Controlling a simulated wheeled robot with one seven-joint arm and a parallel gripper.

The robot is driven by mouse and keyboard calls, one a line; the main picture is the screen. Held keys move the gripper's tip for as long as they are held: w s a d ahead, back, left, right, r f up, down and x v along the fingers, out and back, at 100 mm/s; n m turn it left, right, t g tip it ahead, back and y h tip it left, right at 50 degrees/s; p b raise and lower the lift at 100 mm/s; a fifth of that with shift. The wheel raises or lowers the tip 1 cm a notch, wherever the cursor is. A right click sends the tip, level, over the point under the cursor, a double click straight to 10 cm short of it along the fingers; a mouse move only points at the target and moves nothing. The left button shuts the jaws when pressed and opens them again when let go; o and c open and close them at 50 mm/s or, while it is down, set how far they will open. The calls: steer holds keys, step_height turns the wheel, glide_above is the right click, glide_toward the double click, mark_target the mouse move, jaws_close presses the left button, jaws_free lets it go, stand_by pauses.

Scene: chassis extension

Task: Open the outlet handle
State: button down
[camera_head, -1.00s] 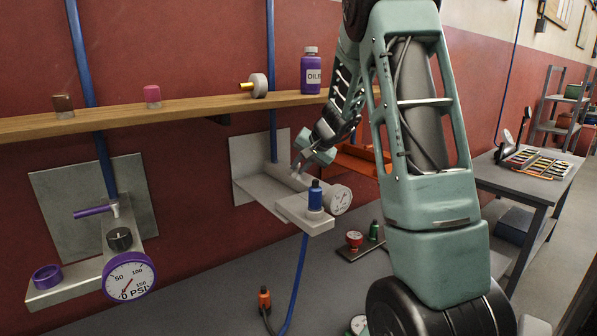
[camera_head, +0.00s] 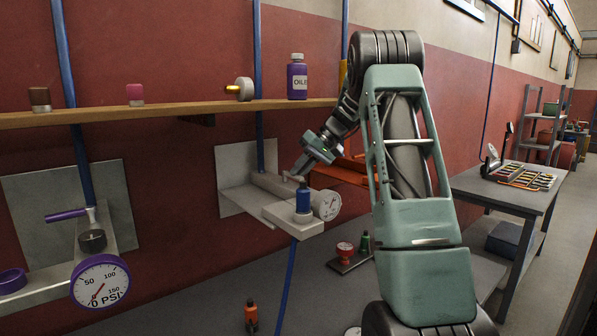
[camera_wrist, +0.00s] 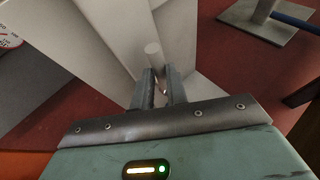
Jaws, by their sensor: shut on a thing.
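The middle outlet unit is a pale grey bracket (camera_head: 236,196) on the red wall, with a pipe, a blue fitting (camera_head: 303,201) and a white round gauge (camera_head: 327,205). My gripper (camera_head: 299,171) is at this unit, just above and behind the blue fitting. In the wrist view my gripper (camera_wrist: 161,88) is shut, its fingers close together at a pale grey rod-like handle (camera_wrist: 153,52). The fingers hide the lower part of the handle. In the head view the handle is mostly hidden by my gripper.
A second unit to the left has a purple lever (camera_head: 66,215) and a purple-rimmed gauge (camera_head: 100,281). A wooden shelf (camera_head: 200,107) above holds a purple oil bottle (camera_head: 297,77). An orange tray (camera_head: 345,176) is behind my gripper. The grey bench lies below.

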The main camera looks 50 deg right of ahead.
steer(key=shift+d+n, duration=0.15)
steer(key=shift+n, duration=0.15)
steer(key=c, duration=1.4)
jaws_free()
steer(key=b+v, duration=0.1)
steer(key=v, duration=1.6)
steer(key=shift+w+d+r, duration=0.1)
steer(key=shift+d+r, duration=0.15)
